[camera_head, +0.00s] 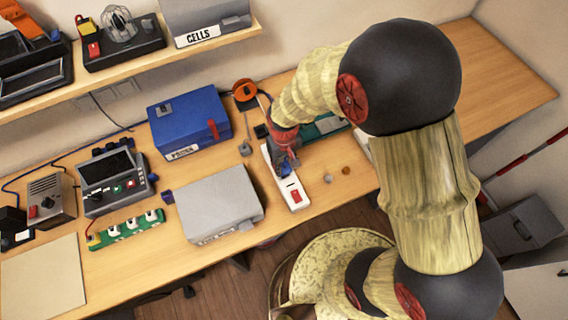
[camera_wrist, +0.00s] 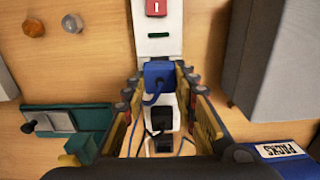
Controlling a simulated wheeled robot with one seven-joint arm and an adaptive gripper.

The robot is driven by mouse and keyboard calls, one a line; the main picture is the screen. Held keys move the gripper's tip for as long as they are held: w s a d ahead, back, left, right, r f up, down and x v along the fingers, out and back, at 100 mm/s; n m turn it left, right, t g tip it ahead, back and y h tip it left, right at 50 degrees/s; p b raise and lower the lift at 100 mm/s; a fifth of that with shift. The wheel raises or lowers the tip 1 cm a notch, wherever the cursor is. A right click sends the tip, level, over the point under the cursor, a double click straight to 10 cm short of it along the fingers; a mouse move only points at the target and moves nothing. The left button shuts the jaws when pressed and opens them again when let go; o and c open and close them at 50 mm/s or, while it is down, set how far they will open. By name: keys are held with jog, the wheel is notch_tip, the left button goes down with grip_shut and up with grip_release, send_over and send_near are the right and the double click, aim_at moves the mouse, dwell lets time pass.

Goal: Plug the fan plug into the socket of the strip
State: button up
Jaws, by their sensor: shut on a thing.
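A white power strip (camera_head: 293,192) lies on the bench below my gripper (camera_head: 286,157); its red switch (camera_wrist: 155,7) shows at the top of the wrist view. My gripper (camera_wrist: 160,78) is shut on a blue plug (camera_wrist: 158,74) with a blue cable, which I take for the fan plug. The plug is over the strip (camera_wrist: 158,46), in line with it. Whether its pins are in a socket is hidden. A black plug (camera_wrist: 162,118) sits on the strip between my fingers, nearer the wrist.
A grey box (camera_head: 218,205) stands left of the strip and a blue box (camera_head: 188,122) behind it. A green board (camera_wrist: 68,122) lies on the strip's other side. Two small knobs (camera_wrist: 34,28) lie near the front edge. A shelf (camera_head: 130,68) runs behind.

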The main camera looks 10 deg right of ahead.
aim_at(284, 166)
jog(key=shift+f+b, duration=0.85)
jog(key=shift+f, duration=0.45)
dwell(0.5)
jog(key=o, duration=1.2)
jog(key=shift+c, duration=0.2)
jog(key=shift+o, duration=0.3)
jog(key=shift+r, duration=0.1)
notch_tip(284, 166, up, 12)
jog(key=shift+f, duration=0.1)
jog(key=shift+s, duration=0.1)
jog(key=s+d+r+m+t+b, duration=0.3)
jog(key=s+d+r+t+b, duration=0.2)
jog(key=s+d+r+b, duration=0.3)
jog(key=s+d+r, duration=0.4)
jog(key=r, duration=0.1)
jog(key=shift+s+r+t+b, duration=0.2)
jog(key=shift+r+t+b, duration=0.1)
jog(key=shift+b, duration=0.1)
